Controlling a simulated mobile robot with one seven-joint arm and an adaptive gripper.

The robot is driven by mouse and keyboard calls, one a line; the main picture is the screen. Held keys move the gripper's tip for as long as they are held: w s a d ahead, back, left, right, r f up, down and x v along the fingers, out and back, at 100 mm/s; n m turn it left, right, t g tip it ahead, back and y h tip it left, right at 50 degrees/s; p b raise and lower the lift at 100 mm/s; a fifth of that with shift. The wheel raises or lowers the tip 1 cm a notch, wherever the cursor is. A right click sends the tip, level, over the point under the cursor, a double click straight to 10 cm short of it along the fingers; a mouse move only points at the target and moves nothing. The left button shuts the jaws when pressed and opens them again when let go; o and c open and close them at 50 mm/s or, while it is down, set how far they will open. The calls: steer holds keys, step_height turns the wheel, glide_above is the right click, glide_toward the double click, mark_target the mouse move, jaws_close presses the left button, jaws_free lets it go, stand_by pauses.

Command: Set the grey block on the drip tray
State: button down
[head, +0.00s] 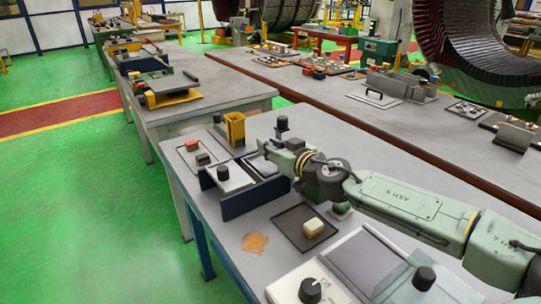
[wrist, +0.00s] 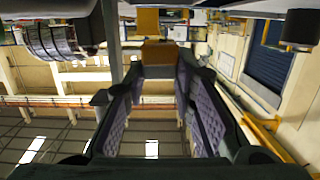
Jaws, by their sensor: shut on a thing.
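My gripper (head: 268,148) reaches in from the right, low over the near table, just behind a dark blue upright panel. In the wrist view its two purple-padded fingers (wrist: 160,72) are closed on a small grey block (wrist: 158,71) at their tips. In the head view the block is too small and hidden to make out clearly. A shallow dark tray (head: 284,219), which looks like the drip tray, lies in front of the panel and right of it. A cream-and-yellow block (head: 314,227) sits on it. The gripper is apart from this tray, farther back.
The blue panel (head: 255,197) stands between gripper and front edge. A yellow holder (head: 235,129) stands behind left; it also shows in the wrist view (wrist: 158,50). A small tray (head: 183,152) with red and dark pieces lies left. An orange stain (head: 255,243) marks bare tabletop.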

mark_target(271, 169)
steer(key=shift+f+p, duration=0.35)
steer(key=shift+f, duration=1.5)
steer(key=shift+f, duration=0.2)
steer(key=c, duration=1.3)
jaws_free()
steer(key=shift+c, duration=0.2)
